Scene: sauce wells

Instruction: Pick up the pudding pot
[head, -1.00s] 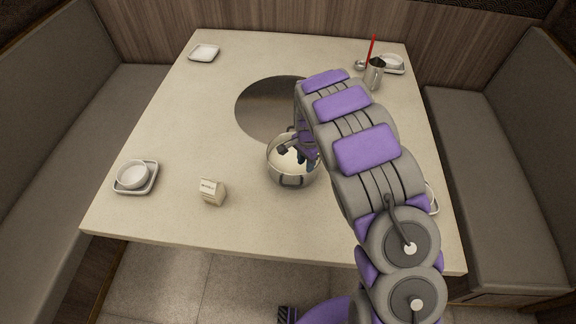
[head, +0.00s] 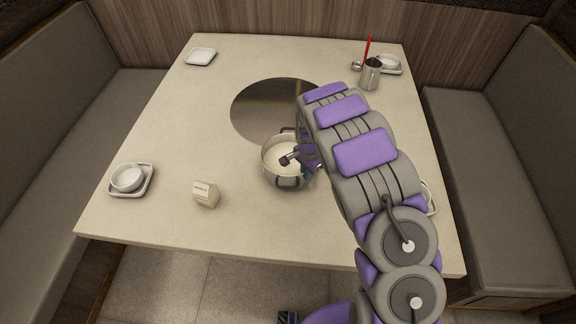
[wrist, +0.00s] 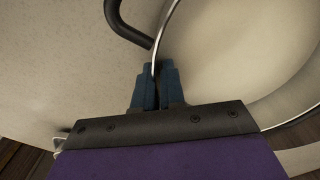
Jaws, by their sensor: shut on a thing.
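The pudding pot (head: 270,172) is a round metal pot with dark handles and cream-coloured contents. It is near the table's middle, just in front of the round metal plate. My gripper (head: 291,158) is at the pot's right side in the head view. In the wrist view, my gripper (wrist: 157,70) has its blue fingers shut on the thin rim of the pot (wrist: 235,45), beside a dark handle. The pot looks roughly upright. I cannot tell whether its base touches the table. My arm hides part of its right side.
The table (head: 150,110) holds a small cream carton (head: 206,194) left of the pot and stacked white dishes (head: 130,179) farther left. A white plate (head: 200,57) is at the back left. A metal cup (head: 371,75) with red sticks is at the back right. Benches flank the table.

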